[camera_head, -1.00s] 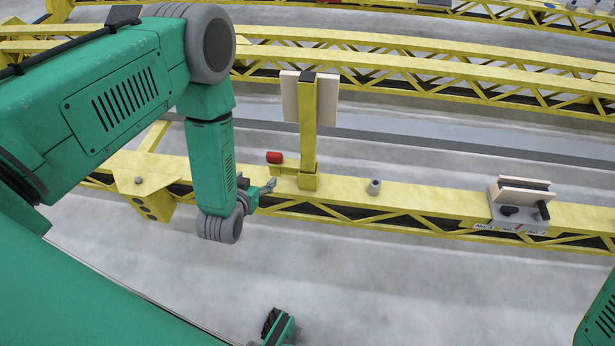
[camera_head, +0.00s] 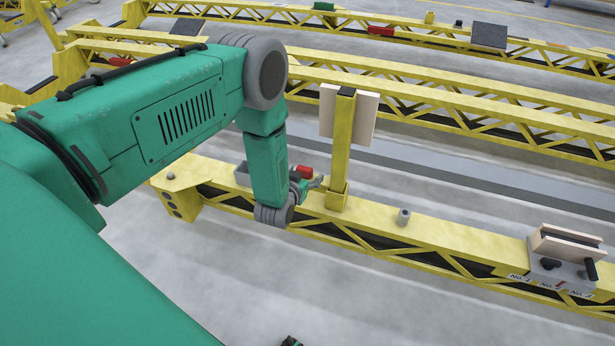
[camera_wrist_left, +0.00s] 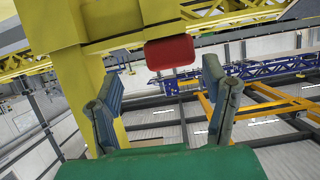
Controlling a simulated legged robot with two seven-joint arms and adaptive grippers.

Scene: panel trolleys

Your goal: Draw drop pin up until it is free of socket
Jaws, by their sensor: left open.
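The drop pin shows as a red grip (camera_head: 305,171) beside the foot of the yellow post (camera_head: 341,150); the rest of it is hidden. The socket (camera_head: 336,198) appears to be the yellow collar at the post's foot, on the yellow beam. In the left wrist view the red grip (camera_wrist_left: 170,53) lies ahead of my fingers, between and slightly above their tips, with no finger closed on it. My left gripper (camera_head: 316,183) is open and empty, close to the red grip; it fills the lower left wrist view (camera_wrist_left: 166,88).
A short grey cylinder (camera_head: 403,217) stands on the beam right of the post. A grey clamp block with pale boards (camera_head: 562,260) sits at the beam's right end. More yellow trusses (camera_head: 470,97) run behind.

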